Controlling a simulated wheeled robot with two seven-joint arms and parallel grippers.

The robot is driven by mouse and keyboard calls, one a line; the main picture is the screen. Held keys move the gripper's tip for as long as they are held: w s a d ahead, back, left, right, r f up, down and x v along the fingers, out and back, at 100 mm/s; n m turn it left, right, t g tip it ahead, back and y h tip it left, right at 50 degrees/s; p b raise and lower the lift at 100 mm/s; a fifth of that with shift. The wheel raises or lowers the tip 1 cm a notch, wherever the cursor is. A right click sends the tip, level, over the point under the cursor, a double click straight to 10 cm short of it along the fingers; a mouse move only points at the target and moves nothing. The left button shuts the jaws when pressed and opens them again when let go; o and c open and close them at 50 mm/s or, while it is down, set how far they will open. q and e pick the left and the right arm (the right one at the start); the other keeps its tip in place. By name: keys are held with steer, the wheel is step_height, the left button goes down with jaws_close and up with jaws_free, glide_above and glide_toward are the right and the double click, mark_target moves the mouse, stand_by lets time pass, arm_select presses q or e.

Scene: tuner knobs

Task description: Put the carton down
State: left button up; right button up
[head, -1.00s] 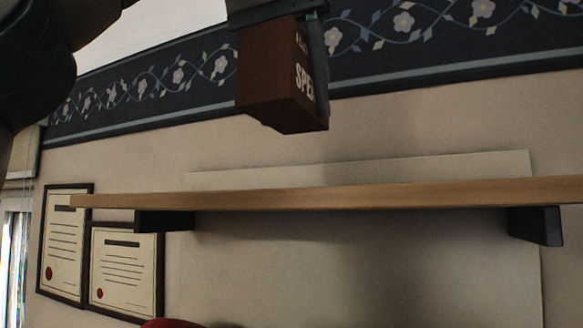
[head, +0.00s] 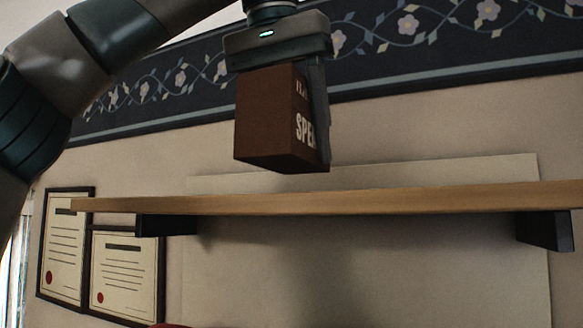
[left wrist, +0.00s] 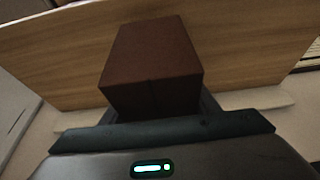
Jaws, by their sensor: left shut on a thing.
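The carton (head: 270,120) is a dark red-brown box with white lettering on its right side. My left gripper (head: 322,125) comes down from above and is shut on it. The carton hangs upright, a little above the wooden shelf (head: 400,200) in the head view, with a small gap below it. In the left wrist view the carton (left wrist: 152,62) is between the fingers, with the wooden shelf top (left wrist: 60,55) behind it. The far finger is mostly hidden by the carton. My right gripper is not in view.
The shelf sits on dark brackets (head: 545,230) and its visible top edge looks clear. A pale panel (head: 450,170) stands against the wall behind it. Two framed certificates (head: 125,275) hang at the lower left.

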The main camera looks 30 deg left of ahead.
mark_target(292, 168)
arm_select(q)
steer(key=shift+s+d+f, duration=0.1)
steer(key=shift+f, duration=1.75)
steer(key=o, duration=0.8)
steer(key=shift+o, duration=1.3)
steer(key=shift+f, duration=0.1)
